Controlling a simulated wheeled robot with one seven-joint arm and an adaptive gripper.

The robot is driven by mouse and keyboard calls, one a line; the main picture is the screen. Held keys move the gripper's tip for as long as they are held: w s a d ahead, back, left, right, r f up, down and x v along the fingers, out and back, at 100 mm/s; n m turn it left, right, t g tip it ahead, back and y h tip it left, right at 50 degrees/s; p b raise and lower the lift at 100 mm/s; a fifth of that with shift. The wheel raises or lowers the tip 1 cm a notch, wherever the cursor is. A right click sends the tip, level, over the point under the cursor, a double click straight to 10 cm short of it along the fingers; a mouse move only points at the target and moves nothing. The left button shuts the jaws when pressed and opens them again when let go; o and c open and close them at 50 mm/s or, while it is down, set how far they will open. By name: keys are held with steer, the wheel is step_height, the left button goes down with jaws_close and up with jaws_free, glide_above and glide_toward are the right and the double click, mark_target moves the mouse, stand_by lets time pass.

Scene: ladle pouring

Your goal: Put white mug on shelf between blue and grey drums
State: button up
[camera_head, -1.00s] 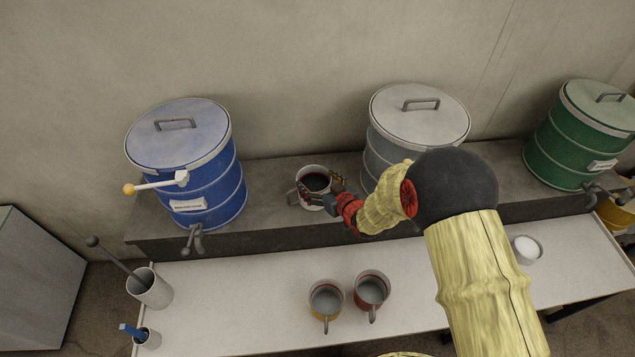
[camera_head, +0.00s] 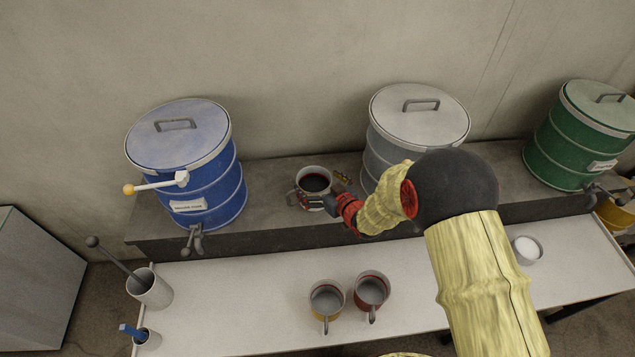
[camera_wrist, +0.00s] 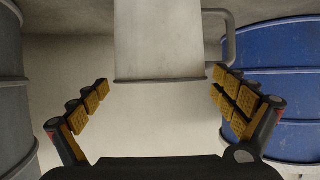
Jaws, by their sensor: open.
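The white mug (camera_head: 303,174) with dark liquid in it stands upright on the shelf (camera_head: 270,172), between the blue drum (camera_head: 215,185) and the grey drum (camera_head: 378,150). My gripper (camera_head: 320,188) is at the mug's front right, its fingers spread on either side of it. The wrist view appears upside down. There the mug (camera_wrist: 160,40) is between the open fingers of my gripper (camera_wrist: 160,82), with gaps at both sides. Its handle is on the right there, towards the blue drum (camera_wrist: 275,75); the grey drum (camera_wrist: 12,90) is at the left.
A yellow mug (camera_head: 326,300) and a red mug (camera_head: 372,292) stand on the white table (camera_head: 235,310) below the shelf. A utensil holder (camera_head: 150,290) is at the left and a small white bowl (camera_head: 526,250) at the right. A green drum (camera_head: 575,145) stands further right.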

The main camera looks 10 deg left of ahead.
steer(key=p+v, duration=0.1)
steer(key=v, duration=1.1)
steer(key=shift+r, duration=0.1)
steer(key=s+d+f+g+h, duration=0.3)
steer(key=d+f+h, duration=0.15)
steer(key=f, duration=0.35)
steer(key=s+d+r+m+g+h, duration=0.1)
steer(key=s+d+m+g+h, duration=0.15)
steer(key=s+d, duration=0.4)
steer(key=s+d+r+m+b, duration=0.1)
steer(key=s+d+r, duration=0.2)
steer(key=r, duration=0.7)
steer(key=s+d+r+m+h+b, duration=0.1)
steer(key=s+d+r, duration=0.3)
steer(key=s+r, duration=0.4)
steer(key=s+d+r+m, duration=0.3)
steer(key=s+r, duration=0.2)
steer(key=r, duration=0.6)
steer(key=shift+s+d+r+h+b, duration=0.2)
steer(key=shift+s+r+h+b, duration=0.1)
steer(key=shift+r+b, duration=0.1)
